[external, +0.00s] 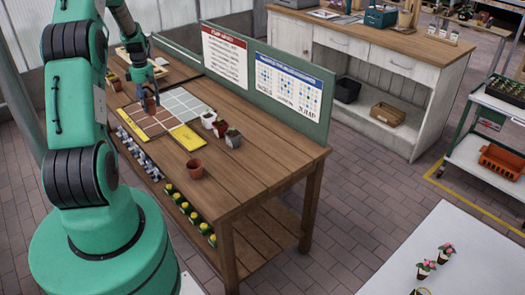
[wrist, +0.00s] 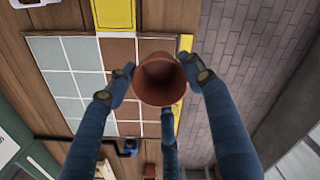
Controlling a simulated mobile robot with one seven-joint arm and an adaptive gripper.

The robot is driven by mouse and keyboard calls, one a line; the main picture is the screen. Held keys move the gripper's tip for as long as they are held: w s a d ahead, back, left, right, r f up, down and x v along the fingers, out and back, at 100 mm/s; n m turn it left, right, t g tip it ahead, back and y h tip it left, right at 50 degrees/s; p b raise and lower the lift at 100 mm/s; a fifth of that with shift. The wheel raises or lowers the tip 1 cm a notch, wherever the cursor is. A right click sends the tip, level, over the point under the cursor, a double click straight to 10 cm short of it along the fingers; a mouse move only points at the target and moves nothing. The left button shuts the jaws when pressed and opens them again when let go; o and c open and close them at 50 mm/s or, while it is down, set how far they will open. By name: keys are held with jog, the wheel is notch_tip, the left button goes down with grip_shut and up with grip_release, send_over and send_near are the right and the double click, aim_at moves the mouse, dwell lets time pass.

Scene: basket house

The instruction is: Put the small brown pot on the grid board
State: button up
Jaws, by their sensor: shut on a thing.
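My gripper (external: 150,94) has its blue fingers shut on a small brown pot (wrist: 160,80). In the wrist view the pot sits between the fingertips, its round opening facing the camera. In the external view the held pot (external: 150,106) is over the brown-tiled part of the grid board (external: 182,104). The grid board also shows in the wrist view (wrist: 84,53), with pale grey-green and brown squares, behind the pot. I cannot tell whether the pot touches the board. Another terracotta pot (external: 194,169) stands on the bench nearer the front.
A yellow card (external: 188,138) lies by the board's near edge. A green back panel with posters (external: 225,57) rises behind. Yellow-green bottles (external: 189,209) line the front side. The bench's right end (external: 270,150) is clear.

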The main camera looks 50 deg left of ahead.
jog(key=shift+s+a+f, duration=0.25)
jog(key=shift+s+a, duration=0.25)
jog(key=shift+s, duration=0.05)
jog(key=shift+s+a+f, duration=0.2)
jog(key=shift+s+a, duration=0.25)
jog(key=shift+s, duration=0.05)
notch_tip(320, 180, down, 3)
jog(key=shift+w+f, duration=0.1)
jog(key=shift+f, duration=0.5)
jog(key=w+a, duration=0.2)
jog(key=a, duration=0.2)
jog(key=w+a+f, duration=0.1)
jog(key=w+a, duration=0.2)
jog(key=a, duration=0.2)
jog(key=w+a, duration=0.3)
jog(key=a, duration=0.1)
jog(key=shift+w+a+f, duration=0.2)
jog(key=shift+a+f, duration=0.05)
jog(key=shift+a, duration=0.05)
jog(key=shift+f+p, duration=0.3)
jog(key=shift+f, duration=1.45)
